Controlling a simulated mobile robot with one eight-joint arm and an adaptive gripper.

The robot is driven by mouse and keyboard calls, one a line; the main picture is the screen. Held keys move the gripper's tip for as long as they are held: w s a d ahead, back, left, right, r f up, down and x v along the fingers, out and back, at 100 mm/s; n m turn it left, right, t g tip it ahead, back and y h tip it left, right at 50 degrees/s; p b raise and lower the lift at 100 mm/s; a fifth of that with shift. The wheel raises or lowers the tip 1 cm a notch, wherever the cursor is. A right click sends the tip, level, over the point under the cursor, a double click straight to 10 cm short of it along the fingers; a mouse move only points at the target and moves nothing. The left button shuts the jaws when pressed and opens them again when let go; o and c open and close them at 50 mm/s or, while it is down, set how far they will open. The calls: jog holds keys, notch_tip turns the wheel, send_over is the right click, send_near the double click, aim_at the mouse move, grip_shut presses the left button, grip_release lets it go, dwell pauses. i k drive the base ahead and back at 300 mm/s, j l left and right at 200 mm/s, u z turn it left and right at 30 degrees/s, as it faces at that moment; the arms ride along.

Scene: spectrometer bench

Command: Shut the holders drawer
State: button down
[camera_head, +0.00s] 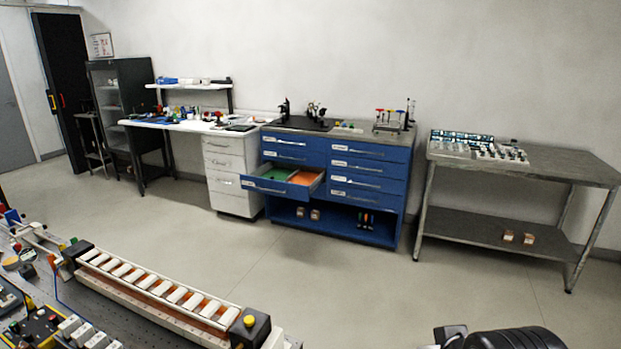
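A blue drawer cabinet (322,227) stands against the back wall. One drawer (268,187) in its left column is pulled out, with a pale label and a handle on its front. Green and orange compartments show inside it. The other drawers of the cabinet look shut. The labels are too small to read, so I cannot confirm which one is the holders drawer. My gripper is not in view; dark rounded parts at the bottom right edge look like my arm.
An optical bench (45,322) with a long slotted rail (165,288) fills the lower left. White drawers (226,172) and a desk stand left of the cabinet. A grey metal table (560,165) stands right. The floor (330,285) before the cabinet is clear.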

aim_at(305, 180)
jog(key=i+l, duration=0.25)
jog(key=i, duration=0.25)
jog(key=i+l, duration=0.3)
jog(key=i, duration=0.2)
jog(key=i+l+z, duration=0.1)
jog(key=i+l, duration=0.15)
jog(key=i, duration=0.25)
jog(key=i+l, duration=0.2)
jog(key=i, duration=0.35)
jog(key=i+j+u, duration=0.35)
jog(key=i, duration=0.45)
jog(key=i+u, duration=0.35)
jog(key=i, duration=0.45)
jog(key=i+l+u, duration=0.15)
jog(key=i+u, duration=0.25)
jog(key=i, duration=0.4)
